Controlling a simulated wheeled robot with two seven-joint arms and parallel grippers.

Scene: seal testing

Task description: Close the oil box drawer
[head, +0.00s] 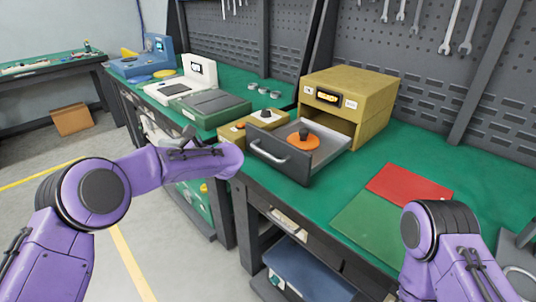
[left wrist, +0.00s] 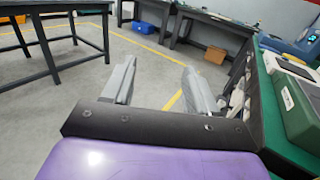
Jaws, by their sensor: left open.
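The oil box (head: 364,98) is a yellow-brown cabinet on the green workbench in the head view. Its drawer is pulled out toward the front left, with a dark grey front (head: 277,157) and a silver handle (head: 267,152). An orange round part with a black knob (head: 303,140) sits in the drawer's light tray. My left arm ends left of the drawer front, apart from it; its gripper is hidden in the head view. In the left wrist view my left gripper (left wrist: 160,85) is open and empty, over grey floor. My right arm shows at the lower right, its gripper out of frame.
A red mat (head: 408,185) and a green mat (head: 377,222) lie right of the drawer. A small yellow box (head: 262,121) stands behind the drawer's left side. A green case (head: 209,107) and a white device (head: 190,80) stand further left. Wrenches hang above.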

